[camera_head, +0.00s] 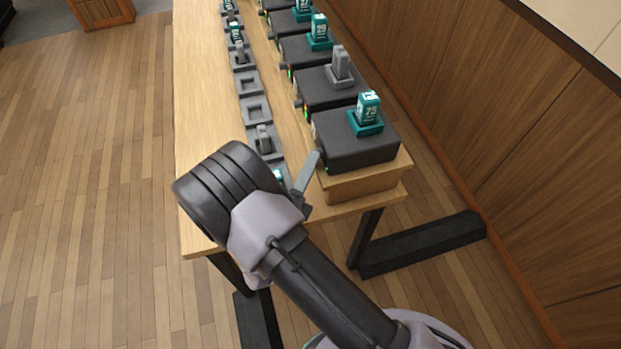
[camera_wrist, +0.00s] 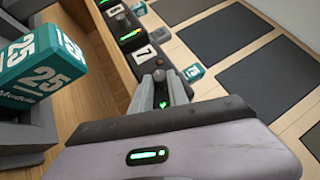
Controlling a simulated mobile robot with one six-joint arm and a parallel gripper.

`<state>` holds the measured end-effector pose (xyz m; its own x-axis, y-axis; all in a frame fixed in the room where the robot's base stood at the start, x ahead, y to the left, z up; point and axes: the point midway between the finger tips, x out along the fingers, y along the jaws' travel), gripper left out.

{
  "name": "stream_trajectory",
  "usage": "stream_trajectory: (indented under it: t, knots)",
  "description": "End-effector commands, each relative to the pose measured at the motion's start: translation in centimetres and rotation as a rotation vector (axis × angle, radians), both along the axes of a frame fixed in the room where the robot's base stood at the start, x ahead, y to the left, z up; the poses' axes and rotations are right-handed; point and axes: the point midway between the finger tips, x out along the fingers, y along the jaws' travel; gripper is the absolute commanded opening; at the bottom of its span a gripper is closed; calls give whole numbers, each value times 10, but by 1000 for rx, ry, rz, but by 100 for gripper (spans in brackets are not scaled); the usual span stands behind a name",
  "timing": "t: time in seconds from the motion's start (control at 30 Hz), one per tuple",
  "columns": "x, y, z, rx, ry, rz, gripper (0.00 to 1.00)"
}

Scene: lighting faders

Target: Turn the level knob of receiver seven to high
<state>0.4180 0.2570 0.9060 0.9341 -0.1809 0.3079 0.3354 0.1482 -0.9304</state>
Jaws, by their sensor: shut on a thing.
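The nearest black receiver (camera_head: 355,150) sits at the end of the wooden riser in the head view. My gripper (camera_head: 314,160) is at its front left corner. In the wrist view a white label reading 7 (camera_wrist: 144,54) is just beyond the fingertips. A small dark level knob (camera_wrist: 160,75) shows between the fingers of my gripper (camera_wrist: 162,82), which is shut on it. The fingers partly cover the knob, so its pointer and setting cannot be read. In the head view my gripper hides the knob. A small green light (camera_head: 326,169) shows low on the receiver's front.
More receivers (camera_head: 325,88) run back along the riser, several with teal or grey blocks on top. A row of grey docks (camera_head: 256,108) lies left of them. A teal block marked 25 (camera_wrist: 42,72) stands close left in the wrist view. The table's left strip (camera_head: 205,100) is clear.

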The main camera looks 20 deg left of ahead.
Motion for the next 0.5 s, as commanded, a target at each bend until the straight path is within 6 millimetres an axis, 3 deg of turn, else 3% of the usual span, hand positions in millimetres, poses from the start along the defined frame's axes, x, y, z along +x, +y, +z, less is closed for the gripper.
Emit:
stream_trajectory:
  t: [0.03,0.5]
  knots:
    - [0,0,-10,10,-12,-1,0]
    - [0,1,-2,40,-63,-1,0]
